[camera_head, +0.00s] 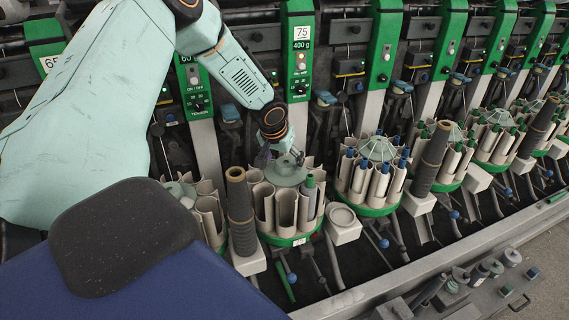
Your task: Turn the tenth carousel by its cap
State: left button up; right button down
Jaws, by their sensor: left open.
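A carousel (287,238) with a green base and several pale open tubes stands at the middle of the picture. I cannot read its number on the small white label. Its grey-green cap (286,174) sits on top at the centre. My left arm reaches in from the left. My left gripper (288,158) points down at the cap, right at its top, with open jaws. The fingers are small and dark, so I cannot tell whether they touch the cap. One tube at the right of this carousel holds a grey-green bobbin (310,190). My right gripper is not in view.
A tall brown cone (240,210) stands close left of the carousel, beside a partly hidden carousel (208,212). To the right are a carousel with blue-tipped bobbins (378,168) and another brown cone (431,160). A metal rail (400,277) runs along the front.

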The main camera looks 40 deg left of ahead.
pick_arm(q)
jog(key=shift+x, duration=1.1)
jog(key=shift+w+d+f, duration=0.1)
jog(key=shift+w+d, duration=0.1)
jog(key=shift+w, duration=0.2)
jog(key=shift+s+r, duration=0.3)
jog(key=shift+s, duration=0.1)
jog(key=shift+s+a, duration=0.1)
jog(key=shift+a, duration=0.05)
jog(key=shift+c, duration=0.8)
jog(key=shift+w+f, duration=0.25)
jog(key=shift+w, duration=0.2)
jog(key=c, duration=0.4)
jog(key=shift+s, duration=0.15)
jog(key=c, duration=0.5)
grip_shut()
